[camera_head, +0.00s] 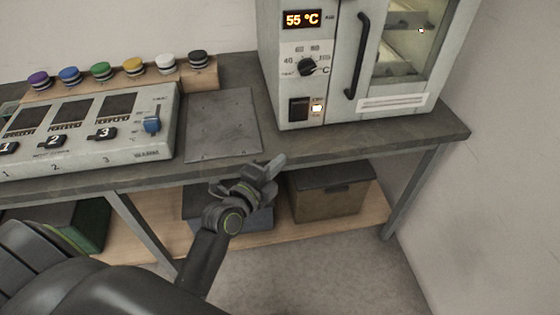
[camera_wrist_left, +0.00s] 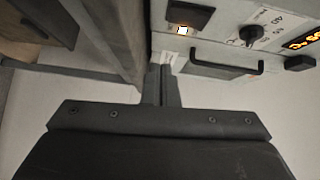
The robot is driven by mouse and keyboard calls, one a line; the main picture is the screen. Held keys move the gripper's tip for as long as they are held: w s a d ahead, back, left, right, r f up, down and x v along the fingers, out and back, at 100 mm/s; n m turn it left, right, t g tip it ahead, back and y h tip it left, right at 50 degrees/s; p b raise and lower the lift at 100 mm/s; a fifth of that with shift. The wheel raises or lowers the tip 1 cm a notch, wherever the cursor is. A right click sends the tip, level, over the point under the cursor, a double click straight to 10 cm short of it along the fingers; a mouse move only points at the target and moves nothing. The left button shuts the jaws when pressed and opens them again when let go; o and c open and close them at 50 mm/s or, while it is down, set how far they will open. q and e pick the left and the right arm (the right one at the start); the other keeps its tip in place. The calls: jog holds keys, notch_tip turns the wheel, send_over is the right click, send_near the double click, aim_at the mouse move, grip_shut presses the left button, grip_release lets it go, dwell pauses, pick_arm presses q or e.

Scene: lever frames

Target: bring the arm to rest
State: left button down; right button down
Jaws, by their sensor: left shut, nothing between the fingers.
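My left gripper (camera_head: 272,166) is in the head view, at the front edge of the bench, below and left of the oven. Its fingers are together and hold nothing. In the left wrist view, my left gripper (camera_wrist_left: 163,85) shows with its two fingers side by side, closed. My left arm comes in from the lower left of the head view. My right gripper is in neither view.
The bench (camera_head: 330,145) carries an oven (camera_head: 350,60) reading 55 °C, a grey plate (camera_head: 222,125), a control panel (camera_head: 135,115) and a rack (camera_head: 205,75) of coloured knobs. A box (camera_head: 328,200) stands on the lower shelf. The floor in front is clear.

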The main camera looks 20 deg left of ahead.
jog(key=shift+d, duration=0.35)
